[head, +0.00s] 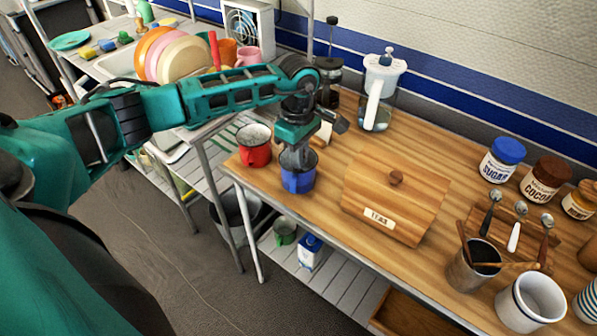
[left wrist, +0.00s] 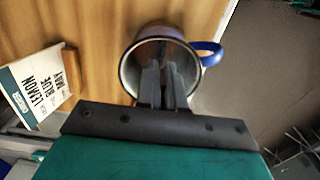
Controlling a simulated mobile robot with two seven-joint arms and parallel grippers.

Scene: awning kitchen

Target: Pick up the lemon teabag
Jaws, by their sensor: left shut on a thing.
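My left gripper (head: 294,160) reaches down into the mouth of a blue mug (head: 298,181) on the wooden counter. In the left wrist view the two fingers (left wrist: 166,75) are close together inside the outline of the mug's rim (left wrist: 127,82). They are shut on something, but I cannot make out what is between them. No teabag is clearly visible. My right gripper is not in view.
A red mug (head: 255,151) stands left of the blue one, near the counter's end. A wooden box (head: 410,200) is to the right, and a glass jug with a white handle (head: 379,95) is behind. Jars, spoons and cups crowd the right end.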

